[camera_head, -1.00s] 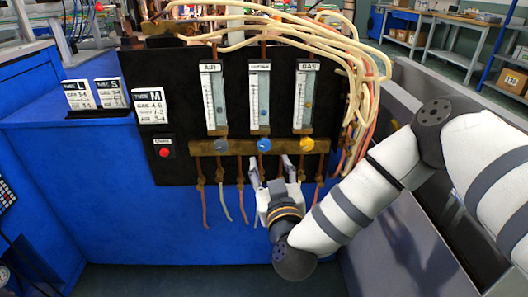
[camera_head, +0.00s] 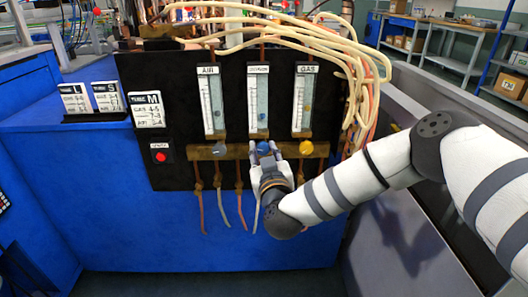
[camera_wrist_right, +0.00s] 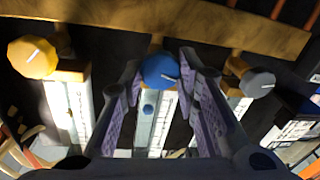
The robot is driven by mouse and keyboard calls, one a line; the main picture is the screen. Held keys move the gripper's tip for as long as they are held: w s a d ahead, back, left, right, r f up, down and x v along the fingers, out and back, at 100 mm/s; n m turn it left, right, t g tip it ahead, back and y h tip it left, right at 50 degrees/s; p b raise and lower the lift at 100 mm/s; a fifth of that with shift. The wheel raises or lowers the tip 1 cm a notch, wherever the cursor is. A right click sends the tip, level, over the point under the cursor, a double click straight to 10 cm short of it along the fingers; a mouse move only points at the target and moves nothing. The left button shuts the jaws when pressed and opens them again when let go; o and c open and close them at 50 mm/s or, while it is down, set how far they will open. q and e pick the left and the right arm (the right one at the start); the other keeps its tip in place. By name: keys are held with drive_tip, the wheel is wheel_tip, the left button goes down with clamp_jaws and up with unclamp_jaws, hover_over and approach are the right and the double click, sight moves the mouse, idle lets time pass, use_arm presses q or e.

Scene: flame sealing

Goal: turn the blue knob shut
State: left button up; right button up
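The blue knob (camera_head: 263,147) is the middle one of three on a brass bar, below the middle flow tube (camera_head: 259,100). The fingers are apart, one on each side, with a gap at the left finger; the right finger is very near the knob, and contact cannot be told. In the head view my right gripper (camera_head: 264,158) reaches up to the knob from below. My left gripper is not in view.
A grey knob (camera_head: 219,149) under AIR and a yellow knob (camera_head: 306,147) under GAS flank the blue one. A red button (camera_head: 160,156) and tube cards (camera_head: 148,110) are at the left. Pale hoses (camera_head: 350,60) hang at the right of the black panel.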

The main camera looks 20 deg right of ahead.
drive_tip(key=shift+m, duration=0.4)
drive_tip(key=m, duration=0.7)
drive_tip(key=shift+f+t, duration=0.1)
drive_tip(key=shift+t, duration=0.2)
drive_tip(key=m+h, duration=0.1)
drive_tip(key=m, duration=0.3)
drive_tip(key=shift+f+b, duration=0.1)
drive_tip(key=shift+b, duration=0.25)
drive_tip(key=shift+m, duration=1.7)
drive_tip(key=o, duration=1.2)
drive_tip(key=shift+c, duration=0.2)
